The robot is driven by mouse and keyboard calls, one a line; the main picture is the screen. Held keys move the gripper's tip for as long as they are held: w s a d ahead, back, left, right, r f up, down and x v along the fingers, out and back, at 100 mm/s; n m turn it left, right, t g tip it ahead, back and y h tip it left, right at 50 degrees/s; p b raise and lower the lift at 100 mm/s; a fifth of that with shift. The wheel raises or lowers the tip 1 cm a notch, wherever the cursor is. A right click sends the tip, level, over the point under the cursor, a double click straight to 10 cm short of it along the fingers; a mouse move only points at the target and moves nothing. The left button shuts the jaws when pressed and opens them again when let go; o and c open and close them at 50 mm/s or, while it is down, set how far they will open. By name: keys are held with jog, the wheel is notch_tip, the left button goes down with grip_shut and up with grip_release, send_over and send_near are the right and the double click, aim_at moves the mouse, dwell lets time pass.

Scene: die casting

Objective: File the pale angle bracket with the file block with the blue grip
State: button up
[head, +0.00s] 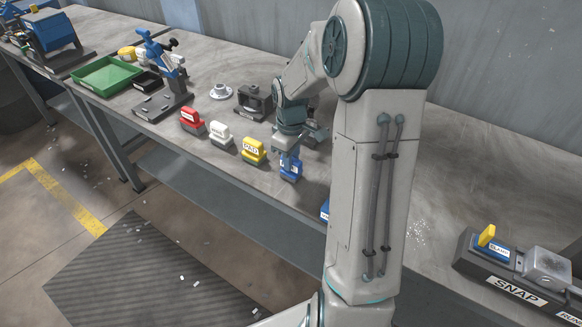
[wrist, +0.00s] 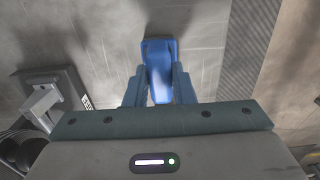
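The file block with the blue grip (head: 290,169) stands near the front of the bench, at the right end of a row of similar blocks. My gripper (head: 290,153) points down directly over it. In the wrist view the blue block (wrist: 158,58) lies between the two fingers of my gripper (wrist: 158,84), one finger close on each side. I cannot tell whether they press on it. A pale angled piece (wrist: 44,101), probably the angle bracket, sits on a dark fixture at the left of the wrist view. My arm hides part of that area in the head view.
Red (head: 192,122), white (head: 220,134) and yellow (head: 253,151) blocks stand left of the blue one. Behind them are a dark fixture (head: 254,104) and a pale round part (head: 220,91). A green tray (head: 106,76) lies farther left; a SNAP fixture (head: 513,290) is at right.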

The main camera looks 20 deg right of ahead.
grip_shut()
jog(key=shift+r+p, duration=2.6)
jog(key=shift+r, duration=0.5)
